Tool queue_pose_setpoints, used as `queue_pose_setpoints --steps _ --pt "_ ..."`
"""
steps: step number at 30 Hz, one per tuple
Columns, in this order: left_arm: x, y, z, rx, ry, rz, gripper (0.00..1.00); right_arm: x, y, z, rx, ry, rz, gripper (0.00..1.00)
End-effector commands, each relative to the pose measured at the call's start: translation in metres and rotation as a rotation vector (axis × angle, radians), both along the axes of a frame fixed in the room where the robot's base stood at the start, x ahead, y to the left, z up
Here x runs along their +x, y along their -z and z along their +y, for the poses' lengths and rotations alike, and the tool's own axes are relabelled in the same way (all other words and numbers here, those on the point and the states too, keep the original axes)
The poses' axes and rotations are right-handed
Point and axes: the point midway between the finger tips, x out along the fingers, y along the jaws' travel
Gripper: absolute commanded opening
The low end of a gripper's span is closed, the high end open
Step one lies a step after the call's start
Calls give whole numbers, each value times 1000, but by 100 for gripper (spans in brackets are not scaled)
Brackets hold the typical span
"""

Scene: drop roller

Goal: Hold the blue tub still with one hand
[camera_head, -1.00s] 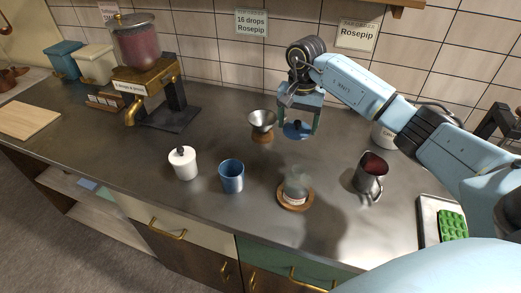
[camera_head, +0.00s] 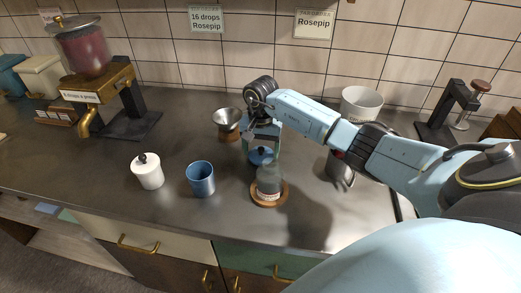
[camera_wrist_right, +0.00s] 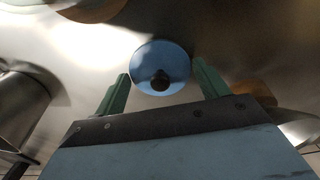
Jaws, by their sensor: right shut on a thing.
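The blue tub (camera_head: 200,180) stands open and upright on the counter, left of the glass jar, with nothing touching it. My right gripper (camera_head: 262,148) is shut on a blue lid (camera_head: 260,157), a round disc with a dark knob. It holds the lid above the counter, behind the glass jar in the head view. In the right wrist view the lid (camera_wrist_right: 160,62) sits between the green fingertips (camera_wrist_right: 160,82). My left gripper is not in view.
A glass jar (camera_head: 268,183) stands on a wooden coaster (camera_head: 269,202). A white lidded tub (camera_head: 148,175) is left of the blue tub. A metal funnel (camera_head: 227,119) is behind, and a metal jug (camera_head: 341,175) stands partly behind my right arm. The front counter is clear.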

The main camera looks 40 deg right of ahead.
Motion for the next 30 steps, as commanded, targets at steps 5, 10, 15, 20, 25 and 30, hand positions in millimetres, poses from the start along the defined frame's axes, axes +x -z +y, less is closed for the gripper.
queue_pose_setpoints --steps 5,10,15,20,25,30 --pt "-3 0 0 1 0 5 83 0 7 0 0 -2 -1 46" --pt "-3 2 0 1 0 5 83 0 8 0 0 -2 -1 46" --pt "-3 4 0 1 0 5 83 0 10 0 0 -1 -1 84" --pt "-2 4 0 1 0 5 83 0 10 0 0 -1 -1 95" --pt "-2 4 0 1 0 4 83 0 10 0 0 -1 -1 95" --pt "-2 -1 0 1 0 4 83 1 2 0 0 -2 -3 95"
